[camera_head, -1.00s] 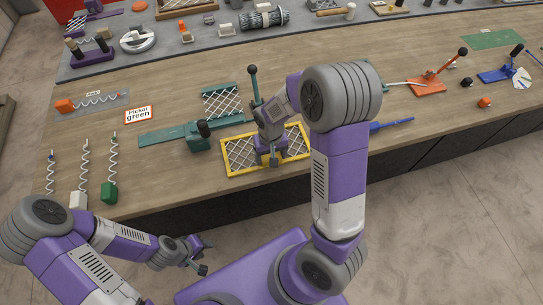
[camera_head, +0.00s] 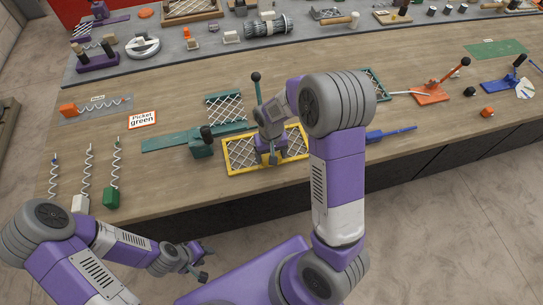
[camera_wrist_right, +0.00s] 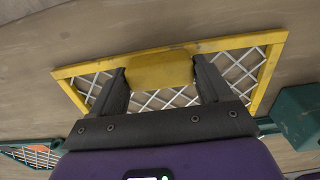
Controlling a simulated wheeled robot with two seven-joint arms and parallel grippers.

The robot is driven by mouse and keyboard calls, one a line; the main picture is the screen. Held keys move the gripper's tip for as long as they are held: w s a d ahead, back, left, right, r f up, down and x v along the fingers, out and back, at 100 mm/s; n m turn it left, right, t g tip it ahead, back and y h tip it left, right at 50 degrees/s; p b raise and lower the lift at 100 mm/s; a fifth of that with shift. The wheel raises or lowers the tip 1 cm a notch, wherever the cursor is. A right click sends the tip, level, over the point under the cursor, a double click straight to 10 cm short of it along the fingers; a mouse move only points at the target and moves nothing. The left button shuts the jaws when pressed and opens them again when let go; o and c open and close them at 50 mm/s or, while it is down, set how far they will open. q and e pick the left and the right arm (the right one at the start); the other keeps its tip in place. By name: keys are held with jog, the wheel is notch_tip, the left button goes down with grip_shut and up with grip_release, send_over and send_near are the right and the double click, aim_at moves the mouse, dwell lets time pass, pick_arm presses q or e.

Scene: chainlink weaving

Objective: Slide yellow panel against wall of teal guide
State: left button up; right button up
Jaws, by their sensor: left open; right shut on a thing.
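The yellow panel (camera_head: 240,172) is a yellow frame with white lattice, lying flat near the table's front edge. The teal guide (camera_head: 165,141) is a long bar with a teal block (camera_head: 202,149). The block stands just left of the panel, and the bar runs close behind the panel's left corner; I cannot tell if they touch. My right gripper (camera_head: 271,155) is shut on the panel's yellow grip block (camera_wrist_right: 160,69), between both fingers in the wrist view. The teal block (camera_wrist_right: 299,116) shows there at right. My left gripper (camera_head: 205,263) is open and empty, off the table's front.
A teal lattice panel (camera_head: 225,108) lies behind the guide, near an upright black-knobbed lever (camera_head: 257,90). A blue tool (camera_head: 388,134) lies right of my right arm. A "Picket green" sign (camera_head: 142,120) and coiled wires (camera_head: 115,160) are at left. Bare tabletop lies between sign and guide.

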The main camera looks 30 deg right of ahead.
jog(key=shift+w+d, duration=0.25)
jog(key=shift+w, duration=0.85)
jog(key=o, duration=1.3)
jog(key=shift+c, duration=0.2)
jog(key=shift+r, duration=0.1)
notch_tip(320, 180, up, 7)
jog(key=p, duration=0.1)
jog(key=shift+r, duration=0.2)
